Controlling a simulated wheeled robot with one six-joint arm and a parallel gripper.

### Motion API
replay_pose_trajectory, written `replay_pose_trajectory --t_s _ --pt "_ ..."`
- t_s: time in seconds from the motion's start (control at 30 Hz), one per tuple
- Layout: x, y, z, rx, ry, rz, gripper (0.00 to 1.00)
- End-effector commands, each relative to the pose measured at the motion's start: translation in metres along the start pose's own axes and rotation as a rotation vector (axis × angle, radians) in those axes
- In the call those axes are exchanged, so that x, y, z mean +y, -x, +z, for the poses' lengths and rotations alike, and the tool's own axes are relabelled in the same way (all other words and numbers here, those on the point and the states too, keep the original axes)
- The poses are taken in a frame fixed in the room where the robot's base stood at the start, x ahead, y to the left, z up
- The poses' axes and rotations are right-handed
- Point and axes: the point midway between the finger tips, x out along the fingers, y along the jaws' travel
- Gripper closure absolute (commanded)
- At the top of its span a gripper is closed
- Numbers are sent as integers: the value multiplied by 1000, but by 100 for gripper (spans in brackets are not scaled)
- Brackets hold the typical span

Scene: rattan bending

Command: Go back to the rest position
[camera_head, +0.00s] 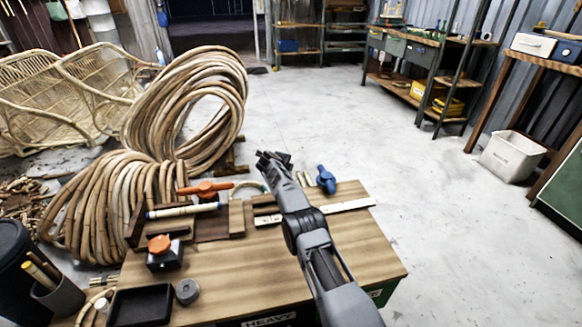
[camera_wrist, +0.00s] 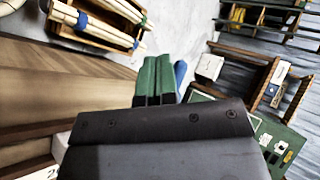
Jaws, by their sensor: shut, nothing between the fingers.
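My gripper (camera_head: 270,160) is a dark shape at the end of my grey arm, raised over the back part of the wooden workbench (camera_head: 255,270). It is shut with nothing held between its fingers. In the wrist view two green-tipped fingers (camera_wrist: 157,72) stand side by side beyond the dark gripper body. My arm hides part of the bench's middle right.
On the bench lie an orange-handled tool (camera_head: 205,188), a blue clamp-like object (camera_head: 326,180), an orange-knobbed block (camera_head: 161,250) and a black tray (camera_head: 140,306). Rattan coils (camera_head: 190,105) stand behind left. Open floor (camera_head: 470,240) lies right, near a white bin (camera_head: 512,155).

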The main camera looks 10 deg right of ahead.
Motion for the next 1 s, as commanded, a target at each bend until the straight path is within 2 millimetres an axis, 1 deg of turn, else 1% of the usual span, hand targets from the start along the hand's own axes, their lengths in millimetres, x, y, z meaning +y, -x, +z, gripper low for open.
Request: replay_pose_trajectory --t_s 0.37,0.47,0.57,0.67,0.7,0.77,0.8,0.87,0.9,0.97,1.0 --pt "-1 1 1 -1 1 -1 100" --pt "-13 8 1 -8 10 -18 100" --pt "-46 26 3 -32 39 -71 100" --pt "-96 55 6 -75 99 -153 100" --pt "-119 70 8 -98 129 -192 100" --pt "-153 96 9 -136 183 -250 100" --pt "-174 113 11 -163 223 -288 100" --pt "-205 141 12 -206 288 -342 100" --pt "-224 161 12 -236 334 -375 100" --pt "-250 193 12 -285 409 -423 100" --pt "-267 216 11 -318 462 -451 100"
